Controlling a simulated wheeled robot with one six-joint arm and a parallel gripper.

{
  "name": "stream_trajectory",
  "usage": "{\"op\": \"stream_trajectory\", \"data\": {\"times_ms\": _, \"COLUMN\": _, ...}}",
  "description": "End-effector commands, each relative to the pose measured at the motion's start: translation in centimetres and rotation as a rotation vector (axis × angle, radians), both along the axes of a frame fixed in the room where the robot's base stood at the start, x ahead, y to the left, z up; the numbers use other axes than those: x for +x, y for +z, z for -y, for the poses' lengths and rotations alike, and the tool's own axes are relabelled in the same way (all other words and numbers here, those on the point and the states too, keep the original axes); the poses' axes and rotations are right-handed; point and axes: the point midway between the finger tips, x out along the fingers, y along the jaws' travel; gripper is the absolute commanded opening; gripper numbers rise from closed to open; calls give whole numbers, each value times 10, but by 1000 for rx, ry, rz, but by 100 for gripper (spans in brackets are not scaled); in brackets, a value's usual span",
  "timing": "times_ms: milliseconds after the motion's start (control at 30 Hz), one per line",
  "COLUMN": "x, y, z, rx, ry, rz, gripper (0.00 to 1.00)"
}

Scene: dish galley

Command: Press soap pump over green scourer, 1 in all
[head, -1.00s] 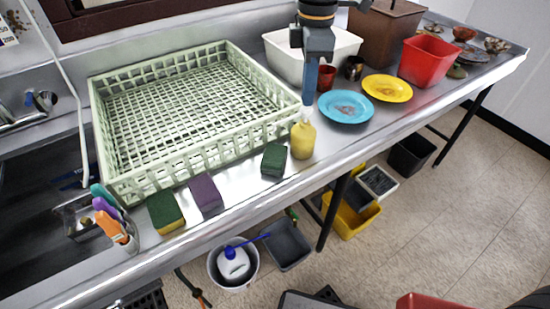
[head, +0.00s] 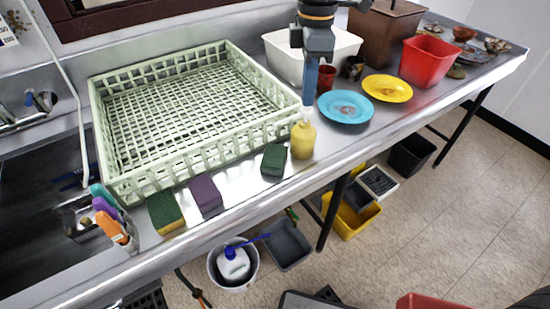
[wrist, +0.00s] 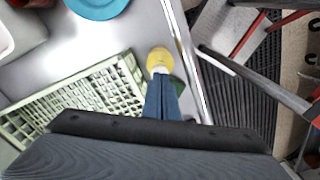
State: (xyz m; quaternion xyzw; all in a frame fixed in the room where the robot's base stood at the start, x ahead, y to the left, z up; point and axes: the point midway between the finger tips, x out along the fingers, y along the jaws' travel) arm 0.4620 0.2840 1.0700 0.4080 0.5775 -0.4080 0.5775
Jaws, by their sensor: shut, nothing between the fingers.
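The yellow soap pump bottle (head: 303,141) stands upright on the steel counter, its pale pump head at the top. My gripper (head: 308,105) is shut and empty, pointing down with its tips at or just above the pump head; I cannot tell if they touch. The green scourer (head: 274,160) lies on the counter just left of the bottle. In the wrist view the bottle (wrist: 158,57) shows just beyond my fingertips (wrist: 160,76), and the scourer (wrist: 177,86) is partly hidden behind the fingers.
A pale green dish rack (head: 190,170) fills the counter to the left. A purple sponge (head: 205,196) and a green-yellow sponge (head: 166,212) lie in front of it. A blue plate (head: 345,107) and yellow plate (head: 387,88) lie right of the bottle. The counter's front edge is close.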

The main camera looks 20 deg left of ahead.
Motion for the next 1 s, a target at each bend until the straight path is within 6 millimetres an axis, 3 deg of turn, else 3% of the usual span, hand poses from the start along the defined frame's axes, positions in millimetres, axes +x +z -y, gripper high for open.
{"op": "stream_trajectory", "data": {"times_ms": 567, "x": 0, "y": -1, "z": 0, "rx": 0, "ry": 0, "rz": 0, "gripper": 0}}
{"op": "stream_trajectory", "data": {"times_ms": 1000, "x": 0, "y": -14, "z": 0, "rx": 0, "ry": 0, "rz": -1, "gripper": 0}}
